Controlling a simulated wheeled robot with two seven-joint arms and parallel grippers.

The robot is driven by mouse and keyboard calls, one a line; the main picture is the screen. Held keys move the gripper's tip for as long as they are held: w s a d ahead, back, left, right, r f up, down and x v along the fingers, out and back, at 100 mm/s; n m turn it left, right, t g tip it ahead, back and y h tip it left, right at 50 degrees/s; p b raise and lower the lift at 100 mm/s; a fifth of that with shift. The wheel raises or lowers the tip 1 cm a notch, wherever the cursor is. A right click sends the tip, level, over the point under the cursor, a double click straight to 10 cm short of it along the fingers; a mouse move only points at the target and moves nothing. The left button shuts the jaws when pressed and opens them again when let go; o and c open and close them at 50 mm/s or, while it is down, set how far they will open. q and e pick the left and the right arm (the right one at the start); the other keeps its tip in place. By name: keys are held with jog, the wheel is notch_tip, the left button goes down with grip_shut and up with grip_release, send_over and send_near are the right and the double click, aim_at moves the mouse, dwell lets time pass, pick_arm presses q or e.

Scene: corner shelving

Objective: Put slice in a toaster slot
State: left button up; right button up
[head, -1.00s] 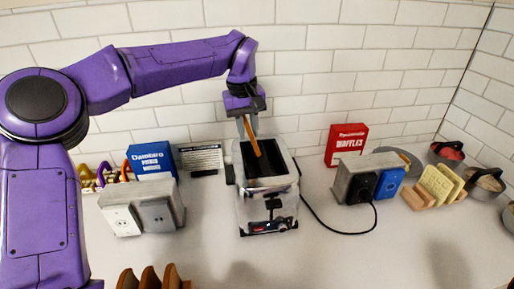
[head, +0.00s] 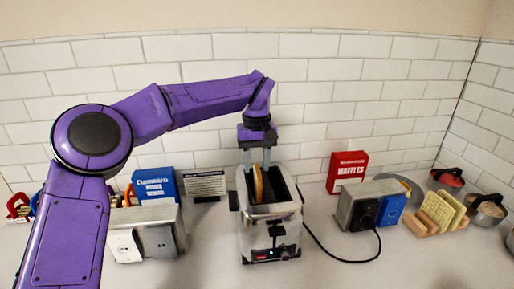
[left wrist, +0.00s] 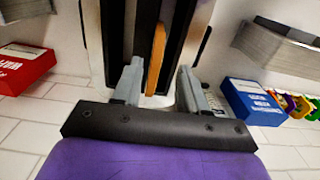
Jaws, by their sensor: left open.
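The toaster (head: 270,238) is a metal box with two dark slots on top, standing on the counter. An orange-brown slice (head: 259,184) stands nearly upright in the left slot, its upper part showing above the top. My left gripper (head: 256,168) is right above the toaster, open, with its fingers apart on either side of the slice. In the left wrist view the slice (left wrist: 156,58) lies lengthwise in one dark slot of the toaster (left wrist: 98,52), with gaps between it and the grey fingers of the gripper (left wrist: 160,84). My right gripper is not in view.
A grey outlet box (head: 356,208) with a blue plate and black cord stands right of the toaster; another outlet box (head: 148,232) stands left. A red waffle box (head: 347,170), a blue box (head: 155,184), a rack with slices (head: 440,212) and pots (head: 488,207) line the back.

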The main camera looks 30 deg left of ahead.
pick_arm(q)
notch_tip(320, 180, up, 8)
jog(key=p, duration=0.1)
jog(key=shift+s+r, duration=0.2)
jog(key=shift+r, duration=0.05)
jog(key=shift+s, duration=0.15)
